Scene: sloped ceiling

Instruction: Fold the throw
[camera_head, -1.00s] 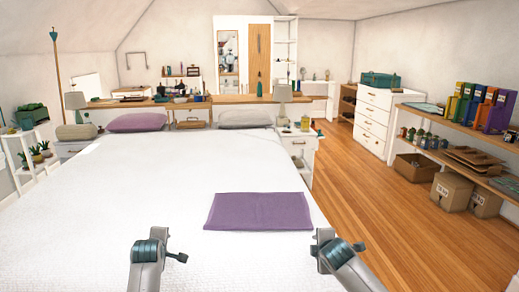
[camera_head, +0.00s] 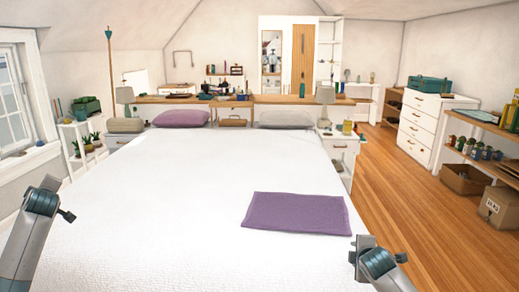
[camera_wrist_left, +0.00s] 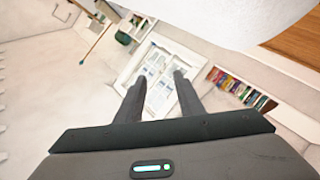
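The purple throw (camera_head: 296,214) lies as a flat, neat rectangle on the white bed (camera_head: 150,220), near its right edge. I cannot tell how many layers it has. My left gripper (camera_head: 58,200) is far left of the throw, over the bed's left side, and does not touch it. In the left wrist view its two fingers (camera_wrist_left: 160,80) are apart with nothing between them. My right gripper (camera_head: 378,252) is just beyond the throw's near right corner, apart from it in the picture. Its finger gap is not clear. The throw does not show in the left wrist view.
A purple pillow (camera_head: 182,118) and a grey pillow (camera_head: 286,119) lie at the bed's head. A nightstand (camera_head: 342,150) stands at the far right corner. Wooden floor (camera_head: 400,190) is open right of the bed; shelves (camera_head: 480,150) and boxes line the right side.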

